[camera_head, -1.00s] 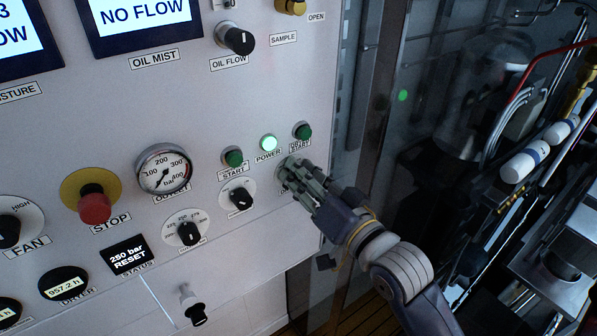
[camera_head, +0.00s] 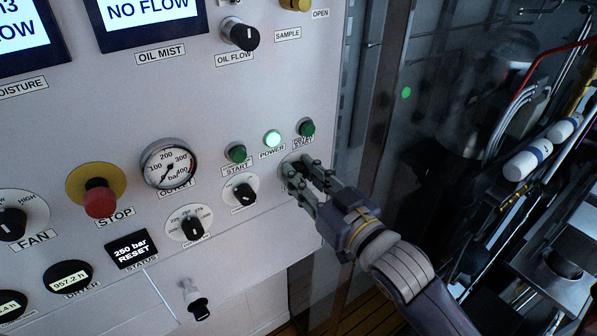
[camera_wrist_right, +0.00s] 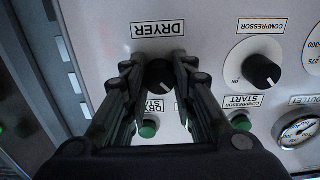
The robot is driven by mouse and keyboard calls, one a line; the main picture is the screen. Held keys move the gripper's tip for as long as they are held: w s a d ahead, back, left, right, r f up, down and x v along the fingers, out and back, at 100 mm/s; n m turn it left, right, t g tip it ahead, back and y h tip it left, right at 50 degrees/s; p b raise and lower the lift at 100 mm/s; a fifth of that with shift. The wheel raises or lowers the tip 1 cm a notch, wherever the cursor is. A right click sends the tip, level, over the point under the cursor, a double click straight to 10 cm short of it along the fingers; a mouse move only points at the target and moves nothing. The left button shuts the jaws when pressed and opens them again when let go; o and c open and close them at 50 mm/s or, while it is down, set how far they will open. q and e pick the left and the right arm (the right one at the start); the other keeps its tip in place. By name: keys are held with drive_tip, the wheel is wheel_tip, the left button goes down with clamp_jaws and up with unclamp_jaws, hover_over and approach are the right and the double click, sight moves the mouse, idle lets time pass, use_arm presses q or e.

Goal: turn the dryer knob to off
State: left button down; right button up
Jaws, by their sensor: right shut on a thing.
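The dryer knob is a black round knob (camera_wrist_right: 160,74) on the white panel, under an upside-down DRYER label (camera_wrist_right: 158,29) in the right wrist view. My right gripper (camera_wrist_right: 158,82) has its two fingers on either side of the knob, shut on it. In the head view my right gripper (camera_head: 303,178) reaches the panel from the right, and its fingers mostly hide the dryer knob and its dial. My left gripper is not in view.
The compressor knob (camera_head: 243,194) sits just left of the gripper. Green buttons (camera_head: 306,128) and a lit power light (camera_head: 272,138) are above it. A red stop button (camera_head: 100,200) and pressure gauge (camera_head: 169,165) are farther left. The panel's right edge is close to my gripper.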

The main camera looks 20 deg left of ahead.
drive_tip(key=shift+f, duration=0.35)
drive_tip(key=o, duration=1.1)
drive_tip(key=shift+d, duration=0.1)
drive_tip(key=shift+w+d+r, duration=0.1)
drive_tip(key=shift+r, duration=0.1)
drive_tip(key=shift+r, duration=0.1)
drive_tip(key=v, duration=1.2)
